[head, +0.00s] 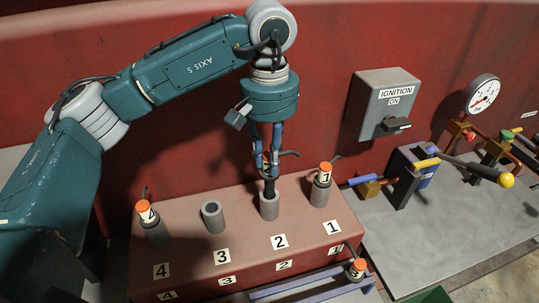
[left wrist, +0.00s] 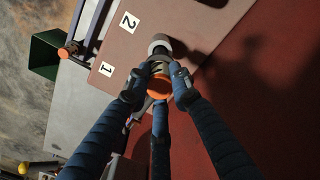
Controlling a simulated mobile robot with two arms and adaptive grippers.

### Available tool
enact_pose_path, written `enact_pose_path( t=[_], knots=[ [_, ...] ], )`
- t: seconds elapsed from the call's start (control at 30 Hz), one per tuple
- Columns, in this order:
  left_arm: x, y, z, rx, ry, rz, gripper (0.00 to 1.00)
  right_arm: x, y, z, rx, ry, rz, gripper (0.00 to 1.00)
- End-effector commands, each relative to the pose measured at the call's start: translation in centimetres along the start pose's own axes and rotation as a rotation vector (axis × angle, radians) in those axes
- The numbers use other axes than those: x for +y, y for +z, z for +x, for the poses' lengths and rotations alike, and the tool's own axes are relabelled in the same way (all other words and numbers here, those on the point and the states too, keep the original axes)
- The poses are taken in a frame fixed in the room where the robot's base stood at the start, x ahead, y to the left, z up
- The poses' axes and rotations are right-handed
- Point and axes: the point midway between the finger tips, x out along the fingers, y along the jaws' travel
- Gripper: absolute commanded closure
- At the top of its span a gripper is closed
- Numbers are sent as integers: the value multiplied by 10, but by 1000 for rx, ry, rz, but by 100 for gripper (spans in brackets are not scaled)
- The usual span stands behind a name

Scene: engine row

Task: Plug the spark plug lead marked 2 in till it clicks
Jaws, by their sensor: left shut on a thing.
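My left gripper (head: 267,165) points down over the grey tube marked 2 (head: 269,207) on the red engine block. It is shut on a dark spark plug lead (head: 269,188), whose lower end meets the tube's mouth. I cannot tell how deep it sits. In the left wrist view the held lead's orange cap (left wrist: 158,87) shows between the fingers, and the grey tube (left wrist: 160,42) lies beyond it. The number on the held lead is hidden. My right gripper is not in view.
Tubes 1 and 4 carry orange-capped leads (head: 325,170) (head: 146,212). Tube 3 (head: 213,216) is empty. Another orange-capped lead (head: 357,268) rests at the blue rack (head: 300,283) in front. An ignition switch box (head: 383,103) is on the red wall behind.

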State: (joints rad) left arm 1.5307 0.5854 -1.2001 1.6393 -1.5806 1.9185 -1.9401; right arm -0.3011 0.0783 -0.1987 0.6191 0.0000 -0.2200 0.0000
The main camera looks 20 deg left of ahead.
Motion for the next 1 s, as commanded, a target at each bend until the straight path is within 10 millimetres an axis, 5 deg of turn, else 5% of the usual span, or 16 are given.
enact_pose_path(
  t=[1.0],
  knots=[
    [0,0,56,1,-1,0,100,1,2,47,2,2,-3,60]
  ],
)
